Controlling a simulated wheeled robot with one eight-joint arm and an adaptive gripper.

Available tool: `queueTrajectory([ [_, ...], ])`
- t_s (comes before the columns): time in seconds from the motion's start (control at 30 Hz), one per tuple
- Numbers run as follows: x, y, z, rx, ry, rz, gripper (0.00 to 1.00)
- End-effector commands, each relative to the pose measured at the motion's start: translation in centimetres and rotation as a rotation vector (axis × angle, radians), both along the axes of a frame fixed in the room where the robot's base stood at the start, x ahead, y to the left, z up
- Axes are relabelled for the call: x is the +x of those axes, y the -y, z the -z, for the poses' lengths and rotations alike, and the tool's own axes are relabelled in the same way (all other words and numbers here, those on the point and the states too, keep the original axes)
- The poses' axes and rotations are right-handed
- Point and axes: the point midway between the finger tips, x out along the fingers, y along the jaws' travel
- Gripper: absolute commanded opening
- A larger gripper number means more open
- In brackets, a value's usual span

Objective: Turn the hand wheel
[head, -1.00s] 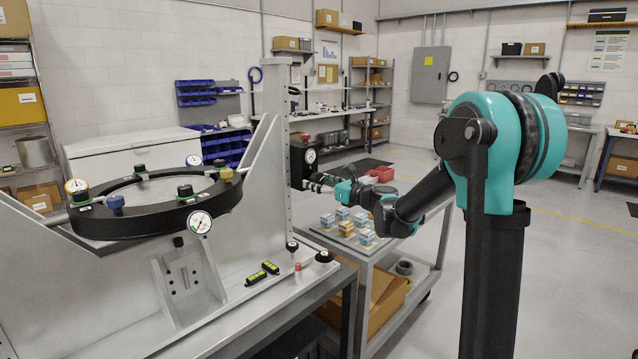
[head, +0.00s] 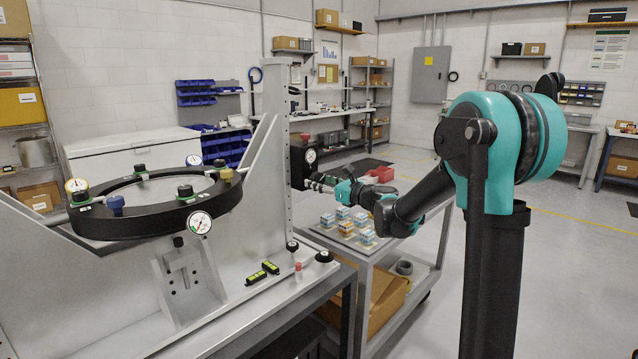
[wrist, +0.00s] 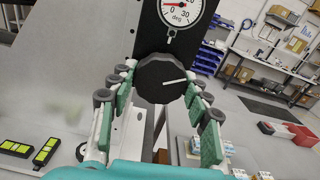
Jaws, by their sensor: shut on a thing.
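The hand wheel (wrist: 160,80) is a dark, many-sided knob with a white line on its face, pointing right in the wrist view. My gripper (wrist: 154,92) is shut on it, with green-padded fingers on both sides of its rim. In the head view my gripper (head: 326,182) is at the dark plate on the upright post, and the wheel is mostly hidden there. A round white dial (wrist: 182,10) marked in degrees, with a red needle, sits just above the wheel; its top is cut off. The dial (head: 310,156) also shows in the head view.
A black ring frame (head: 150,222) with several knobs and gauges stands left of the post. Two green levels (head: 262,273) lie on the fixture base. A grey cart (head: 375,256) with small blocks stands below my forearm. Open floor lies to the right.

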Motion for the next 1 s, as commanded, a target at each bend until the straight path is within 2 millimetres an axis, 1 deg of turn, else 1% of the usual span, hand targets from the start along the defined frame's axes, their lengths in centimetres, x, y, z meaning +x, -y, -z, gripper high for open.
queueTrajectory([
  [0.27,0.02,0.01,0.0,-0.123,0.158,0.0,0.19],
  [0.7,0.04,0.03,-0.01,-0.38,0.486,0.0,0.19],
  [1.0,0.05,0.04,-0.02,-0.529,0.678,0.0,0.19],
])
